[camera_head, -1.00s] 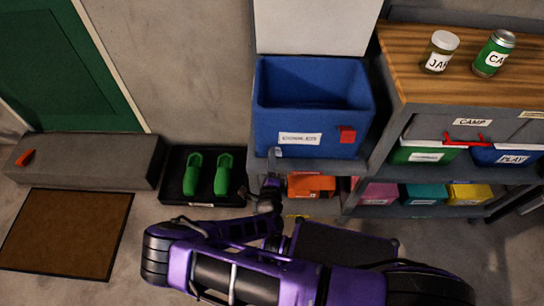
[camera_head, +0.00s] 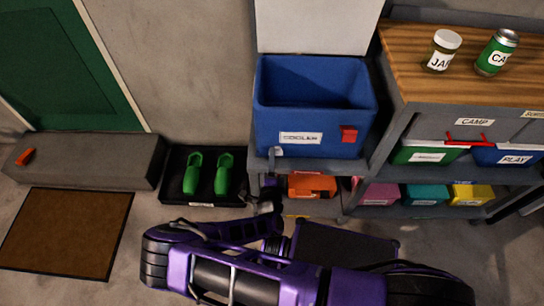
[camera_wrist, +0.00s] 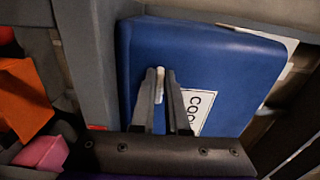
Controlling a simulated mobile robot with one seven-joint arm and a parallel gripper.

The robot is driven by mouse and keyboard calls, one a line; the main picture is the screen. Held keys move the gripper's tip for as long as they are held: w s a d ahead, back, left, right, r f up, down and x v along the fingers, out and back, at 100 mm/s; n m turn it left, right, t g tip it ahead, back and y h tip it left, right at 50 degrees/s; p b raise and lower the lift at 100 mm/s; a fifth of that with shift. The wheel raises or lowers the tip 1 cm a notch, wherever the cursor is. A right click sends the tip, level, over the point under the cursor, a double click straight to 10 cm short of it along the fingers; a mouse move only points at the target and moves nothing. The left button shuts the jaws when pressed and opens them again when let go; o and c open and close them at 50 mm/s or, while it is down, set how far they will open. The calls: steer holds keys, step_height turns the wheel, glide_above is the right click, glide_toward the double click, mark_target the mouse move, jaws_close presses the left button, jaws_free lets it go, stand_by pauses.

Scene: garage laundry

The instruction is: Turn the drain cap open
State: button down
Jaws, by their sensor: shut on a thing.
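The blue cooler (camera_head: 312,120) stands with its white lid up on the grey shelf unit, its label facing front. Its small pale drain cap (camera_head: 276,152) is at the lower left of the front face. The wrist view shows the blue cooler wall (camera_wrist: 200,60) and the pale cap (camera_wrist: 160,84) between the dark fingertips. My gripper (camera_wrist: 163,88) is shut on the cap, with the fingers hiding part of it. The cap's exact turn angle is too small to tell.
An orange item (camera_head: 312,185) lies on the lower shelf below the cooler. Green shoes (camera_head: 207,174) stand on a black tray to the left. A jar (camera_head: 442,50) and a green can (camera_head: 496,52) stand on the wooden top at right.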

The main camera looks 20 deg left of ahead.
steer(key=c, duration=0.9)
jaws_free()
steer(key=p+v, duration=0.1)
steer(key=v, duration=1.6)
steer(key=shift+s, duration=0.25)
steer(key=shift+a, duration=0.15)
